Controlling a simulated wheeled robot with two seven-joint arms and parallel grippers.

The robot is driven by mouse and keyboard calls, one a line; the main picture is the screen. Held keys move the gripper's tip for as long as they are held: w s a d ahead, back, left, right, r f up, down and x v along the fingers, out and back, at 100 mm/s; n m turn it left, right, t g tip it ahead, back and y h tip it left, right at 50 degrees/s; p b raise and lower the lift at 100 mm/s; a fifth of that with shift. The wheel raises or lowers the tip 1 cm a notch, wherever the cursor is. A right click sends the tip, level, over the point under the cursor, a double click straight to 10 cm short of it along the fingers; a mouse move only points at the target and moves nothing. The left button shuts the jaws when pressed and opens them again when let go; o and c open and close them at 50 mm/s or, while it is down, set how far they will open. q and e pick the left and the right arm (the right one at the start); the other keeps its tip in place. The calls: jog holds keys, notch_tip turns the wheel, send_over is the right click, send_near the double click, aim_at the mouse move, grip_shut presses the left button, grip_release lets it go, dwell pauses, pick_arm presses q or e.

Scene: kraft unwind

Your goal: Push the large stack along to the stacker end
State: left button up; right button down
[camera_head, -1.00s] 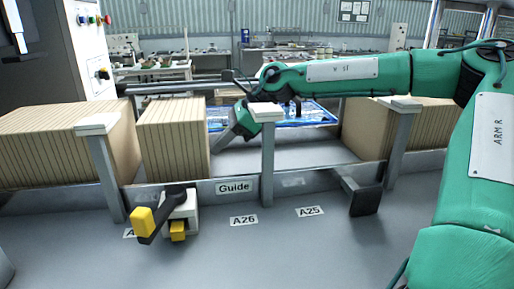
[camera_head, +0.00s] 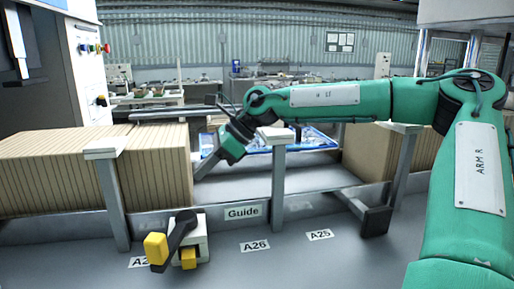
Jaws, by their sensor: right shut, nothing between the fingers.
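A long brown ribbed stack (camera_head: 90,175) lies at the left on the grey conveyor bed (camera_head: 265,182), behind the guide rail. Its sections now look joined, with no clear gap; a post hides part of it. Another brown stack (camera_head: 368,155) stands at the right, partly behind a post and my right arm. My right gripper (camera_head: 203,168) is shut and empty, pointing down and left at the right end face of the left stack. It looks in contact with that face or very close. My left gripper is not in view.
A rail labelled Guide (camera_head: 241,212) runs along the front, with posts (camera_head: 278,185) rising from it. The bed between the two stacks is clear. A blue panel (camera_head: 310,140) lies behind.

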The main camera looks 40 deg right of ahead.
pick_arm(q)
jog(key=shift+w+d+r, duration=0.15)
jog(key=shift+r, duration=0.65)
pick_arm(e)
jog(key=v, duration=1.3)
jog(key=shift+d, duration=0.15)
